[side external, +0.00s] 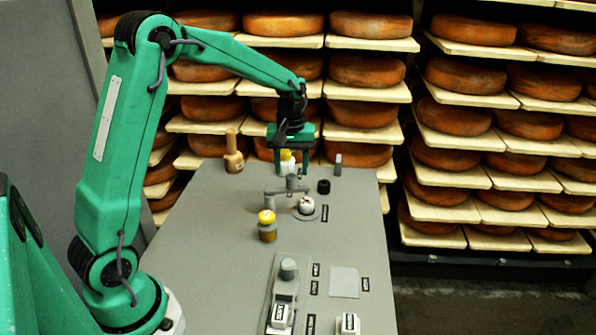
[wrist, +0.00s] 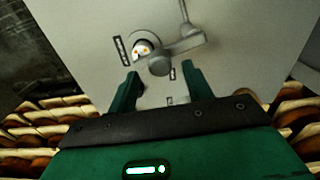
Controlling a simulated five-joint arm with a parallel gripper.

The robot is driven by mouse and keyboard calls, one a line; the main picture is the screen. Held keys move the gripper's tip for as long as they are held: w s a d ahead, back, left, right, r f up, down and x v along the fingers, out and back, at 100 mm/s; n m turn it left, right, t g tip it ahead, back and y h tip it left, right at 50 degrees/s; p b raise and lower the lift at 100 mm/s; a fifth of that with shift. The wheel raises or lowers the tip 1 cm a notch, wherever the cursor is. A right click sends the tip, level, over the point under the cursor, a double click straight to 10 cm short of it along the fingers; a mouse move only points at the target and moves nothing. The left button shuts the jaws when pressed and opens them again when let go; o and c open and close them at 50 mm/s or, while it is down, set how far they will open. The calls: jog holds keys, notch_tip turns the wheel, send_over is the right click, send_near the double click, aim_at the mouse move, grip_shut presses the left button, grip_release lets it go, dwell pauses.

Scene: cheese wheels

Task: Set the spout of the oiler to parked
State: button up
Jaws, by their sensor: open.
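The oiler is a grey fixture with a round pivot post (side external: 292,184) and a horizontal spout arm (side external: 275,193) reaching left from it in the side view. In the wrist view the round post top (wrist: 159,66) lies between the fingertips, and the spout arm (wrist: 187,46) points right and slightly up, with a thin rod at its end. My gripper (side external: 291,172) is open and empty, pointing down just above the post. Contact cannot be told.
Dark labels stand around the oiler, too small to read. A yellow-capped jar (side external: 267,228) is in front, a yellow-capped white bottle (side external: 286,161) behind. A switch panel (side external: 285,295) is at the front.

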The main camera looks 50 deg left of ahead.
aim_at(292, 176)
jog(key=shift+f, duration=1.95)
grip_shut()
